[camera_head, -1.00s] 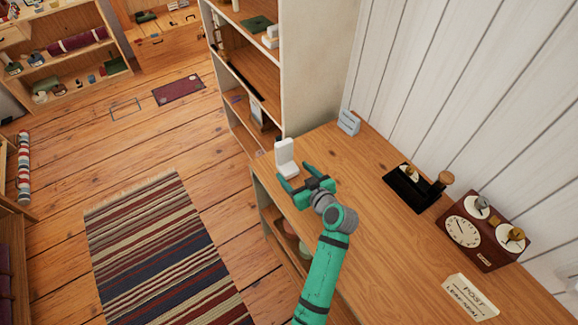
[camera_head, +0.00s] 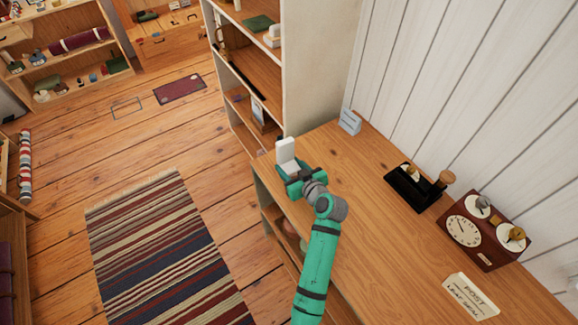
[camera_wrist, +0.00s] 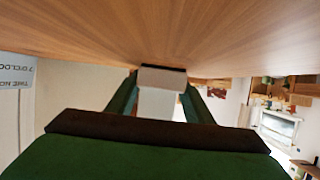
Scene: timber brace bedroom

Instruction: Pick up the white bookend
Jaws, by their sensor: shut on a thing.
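The white bookend (camera_head: 286,151) is an L-shaped piece at the far left end of the wooden desk top (camera_head: 375,205). Its upright plate stands above my gripper (camera_head: 291,177), and its lower part is partly hidden by the fingers. My gripper is shut on the bookend, with a green finger on either side. In the wrist view the bookend (camera_wrist: 160,103) shows between the two fingers (camera_wrist: 161,98), close to the wooden surface. I cannot tell whether it touches the desk.
A tall shelf unit (camera_head: 322,70) stands just behind the bookend. A small blue-grey card (camera_head: 350,121) stands near the wall. A black stand (camera_head: 415,188), a brown clock box (camera_head: 484,230) and a cream sign (camera_head: 470,296) are on the right. The middle of the desk is clear.

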